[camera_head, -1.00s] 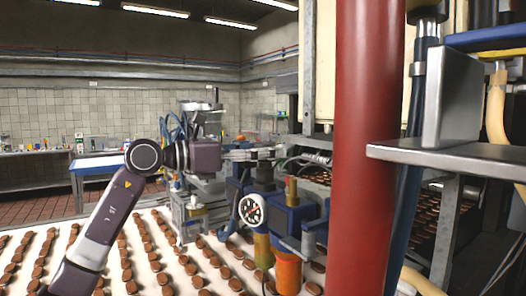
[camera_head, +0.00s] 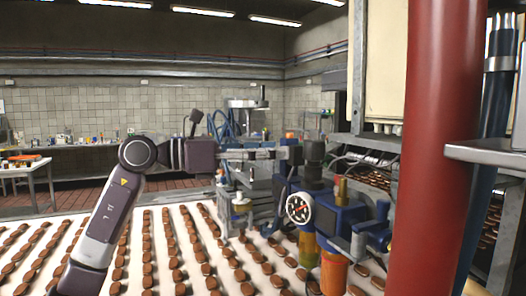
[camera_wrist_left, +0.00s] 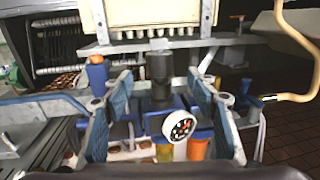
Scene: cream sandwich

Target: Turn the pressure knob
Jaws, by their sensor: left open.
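A blue regulator unit (camera_head: 350,216) with a round white-faced gauge (camera_head: 299,208) stands right of centre in the head view. A black upright cylinder (camera_head: 314,152) rises behind the gauge; I cannot tell for sure if it is the pressure knob. In the left wrist view the cylinder (camera_wrist_left: 160,72) shows between my fingers, with the gauge (camera_wrist_left: 179,126) below it. My left gripper (camera_head: 282,154) points right, at the height of the cylinder. Its fingers are spread and empty in the left wrist view (camera_wrist_left: 160,84); I cannot tell whether they touch anything. My right gripper is out of view.
A thick red column (camera_head: 440,130) stands to the right of the regulator. A grey metal shelf (camera_head: 490,150) is at the far right. Rows of brown biscuits lie on a white conveyor (camera_head: 133,245) below. An orange cylinder (camera_head: 333,272) hangs under the regulator.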

